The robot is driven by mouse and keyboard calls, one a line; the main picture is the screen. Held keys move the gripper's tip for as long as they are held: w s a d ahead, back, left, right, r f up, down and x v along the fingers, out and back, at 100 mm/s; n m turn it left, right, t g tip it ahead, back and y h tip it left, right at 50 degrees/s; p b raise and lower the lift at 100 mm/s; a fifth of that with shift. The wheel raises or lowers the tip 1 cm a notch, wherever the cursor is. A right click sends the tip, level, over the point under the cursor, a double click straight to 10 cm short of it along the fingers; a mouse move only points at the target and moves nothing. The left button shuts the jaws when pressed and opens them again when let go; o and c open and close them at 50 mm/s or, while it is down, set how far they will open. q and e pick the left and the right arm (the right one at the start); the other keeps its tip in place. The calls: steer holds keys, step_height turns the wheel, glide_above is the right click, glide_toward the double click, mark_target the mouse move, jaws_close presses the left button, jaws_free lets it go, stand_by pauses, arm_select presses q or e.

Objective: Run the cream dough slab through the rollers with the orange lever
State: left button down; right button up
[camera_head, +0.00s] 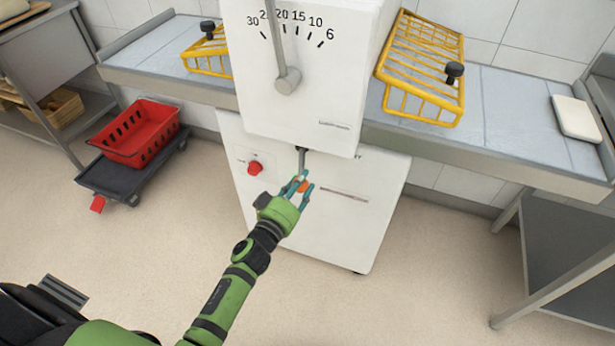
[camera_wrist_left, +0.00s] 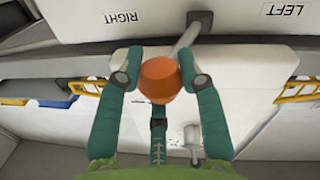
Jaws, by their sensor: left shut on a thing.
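The cream dough slab (camera_head: 576,118) lies flat near the right end of the sheeter's right-hand belt. The orange lever knob (camera_head: 303,186) hangs at the front of the white machine, below its head. My left gripper (camera_head: 299,184) is shut on this knob. In the left wrist view the orange knob (camera_wrist_left: 160,78) sits between the teal fingers (camera_wrist_left: 160,85), with its grey lever rod running up to a dark slot. The rod lies between the RIGHT and LEFT labels. The rollers are hidden inside the machine. My right gripper does not show in either view.
Yellow wire guards (camera_head: 425,62) with black knobs stand on both sides of the machine over the belts. A red switch (camera_head: 255,168) is on the lower panel. A red crate (camera_head: 140,133) sits on a dark dolly (camera_head: 118,180) at left. The floor in front is clear.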

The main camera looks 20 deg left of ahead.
arm_select(q)
steer(key=shift+w+a+r+m+h+p, duration=0.1)
steer(key=shift+a+r+m+h+p, duration=0.15)
steer(key=shift+r+h, duration=0.2)
steer(key=shift+a+r+m+h+p, duration=0.1)
steer(key=shift+a+r+m+h, duration=0.2)
steer(key=shift+r+h, duration=0.1)
steer(key=shift+a+f+m+g+h, duration=0.15)
steer(key=shift+a+m+g+h, duration=0.25)
steer(key=shift+a+m+h, duration=0.55)
steer(key=shift+a+f+m+g+h, duration=0.1)
steer(key=shift+a+m+g+h, duration=0.35)
steer(key=shift+a+h, duration=0.75)
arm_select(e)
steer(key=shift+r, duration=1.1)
arm_select(q)
steer(key=shift+d, duration=0.25)
steer(key=c, duration=0.8)
jaws_free()
steer(key=shift+s+d+f, duration=0.1)
steer(key=shift+s+f, duration=0.05)
steer(key=shift+s, duration=0.05)
